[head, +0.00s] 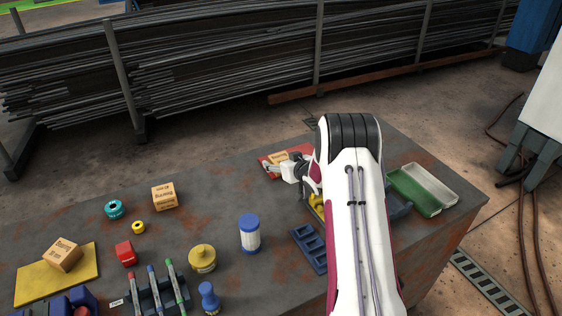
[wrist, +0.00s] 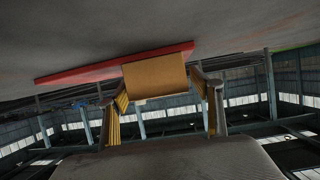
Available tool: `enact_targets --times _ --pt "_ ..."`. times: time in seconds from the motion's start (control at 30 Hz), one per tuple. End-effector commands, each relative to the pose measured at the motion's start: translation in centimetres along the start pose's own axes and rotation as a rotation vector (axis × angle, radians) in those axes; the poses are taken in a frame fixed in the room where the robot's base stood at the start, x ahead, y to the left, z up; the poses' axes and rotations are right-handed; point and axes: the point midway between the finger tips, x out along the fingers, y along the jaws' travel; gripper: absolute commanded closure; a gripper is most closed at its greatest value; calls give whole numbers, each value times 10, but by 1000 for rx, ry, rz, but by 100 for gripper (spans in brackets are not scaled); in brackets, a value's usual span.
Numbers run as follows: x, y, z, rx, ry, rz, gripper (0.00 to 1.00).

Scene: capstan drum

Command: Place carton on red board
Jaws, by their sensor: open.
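A tan carton (head: 278,157) is at the red board (head: 298,150) at the back of the table and appears to rest on it. My gripper (head: 273,168) is low in front of it, with its fingers pointing left. In the wrist view, which is upside down, the carton (wrist: 155,76) shows its plain face ahead of and between the open fingers, against the red board (wrist: 80,72). A gap shows beside the right finger; contact at the left finger is unclear. My arm hides part of the board's right side in the head view.
Another carton (head: 164,197) stands on the bare table, and one (head: 63,255) on a yellow board (head: 30,286). A white jar with a blue lid (head: 250,234), a blue tray (head: 309,248) and a green-and-white tray (head: 424,188) stand nearby. Steel bars are stacked behind the table.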

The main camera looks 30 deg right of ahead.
Motion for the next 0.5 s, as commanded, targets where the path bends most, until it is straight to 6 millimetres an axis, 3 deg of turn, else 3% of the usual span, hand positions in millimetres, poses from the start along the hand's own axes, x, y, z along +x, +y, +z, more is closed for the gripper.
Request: enact_targets --times 0.27,0.5 --pt "-2 0 -3 0 1 0 35" --pt "-14 0 -3 0 0 0 35"
